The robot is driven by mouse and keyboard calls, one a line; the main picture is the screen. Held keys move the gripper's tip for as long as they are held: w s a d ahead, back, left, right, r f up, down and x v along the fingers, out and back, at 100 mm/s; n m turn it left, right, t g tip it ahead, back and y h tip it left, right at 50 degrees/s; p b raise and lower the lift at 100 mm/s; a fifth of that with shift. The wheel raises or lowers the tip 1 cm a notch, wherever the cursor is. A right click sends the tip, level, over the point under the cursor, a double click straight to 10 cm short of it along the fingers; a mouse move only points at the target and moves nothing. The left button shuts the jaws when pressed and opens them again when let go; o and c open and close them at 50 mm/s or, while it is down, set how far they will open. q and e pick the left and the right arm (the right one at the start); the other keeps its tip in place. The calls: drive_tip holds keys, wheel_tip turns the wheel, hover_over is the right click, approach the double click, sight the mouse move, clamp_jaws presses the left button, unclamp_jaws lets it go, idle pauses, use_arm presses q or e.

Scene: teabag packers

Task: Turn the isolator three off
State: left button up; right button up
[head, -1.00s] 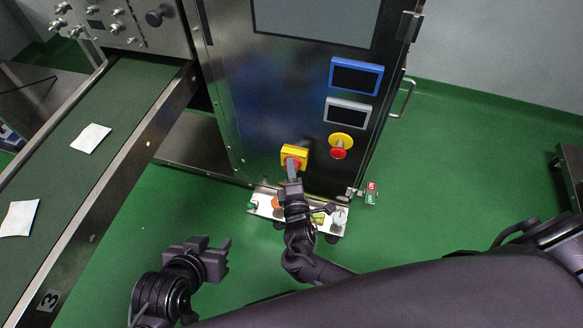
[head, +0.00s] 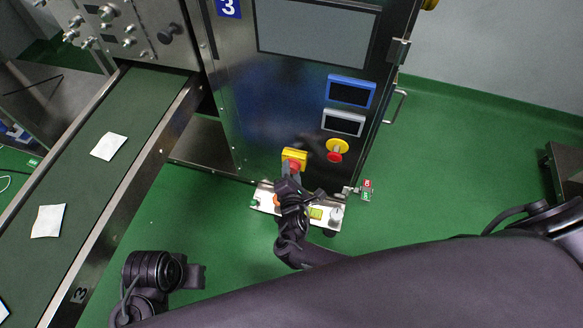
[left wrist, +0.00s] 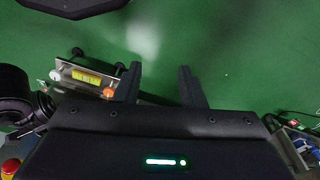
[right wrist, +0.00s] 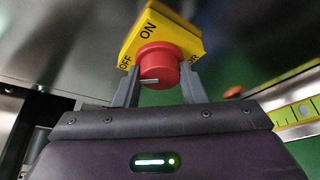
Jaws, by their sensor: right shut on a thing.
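The isolator, a yellow plate with a red knob (head: 293,157), is low on the front of the dark cabinet marked 3. My left gripper (head: 197,276) is away to the lower left, over the floor. Its fingers (left wrist: 160,80) are apart and empty.
A yellow and red emergency stop (head: 337,150) is right of the isolator. A low metal plate with small fittings (head: 336,214) is at the cabinet's foot. A green conveyor (head: 120,185) with white teabag packets runs along the left. The green floor between is clear.

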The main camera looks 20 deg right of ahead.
use_arm(q)
drive_tip(key=shift+w+f+p, duration=0.15)
drive_tip(key=shift+f+p, duration=0.05)
drive_tip(key=shift+f, duration=0.95)
drive_tip(key=shift+w+f+p, duration=0.15)
drive_tip(key=shift+f+p, duration=0.05)
drive_tip(key=shift+f, duration=0.9)
use_arm(e)
drive_tip(key=shift+a+n+g, duration=0.1)
drive_tip(key=shift+n+g, duration=0.2)
drive_tip(key=shift+n, duration=0.3)
drive_tip(key=o, duration=1)
use_arm(q)
drive_tip(key=shift+r, duration=0.1)
use_arm(e)
drive_tip(key=shift+s+r, duration=0.1)
use_arm(q)
wheel_tip(320, 180, down, 9)
drive_tip(key=a+p, duration=0.1)
drive_tip(key=p, duration=0.1)
drive_tip(key=shift+s+a+n+t+p, duration=0.2)
drive_tip(key=shift+s+n+t+p, duration=0.1)
drive_tip(key=shift+p, duration=0.1)
use_arm(e)
drive_tip(key=v, duration=0.7)
drive_tip(key=shift+s+a, duration=0.2)
drive_tip(key=shift+s, duration=0.1)
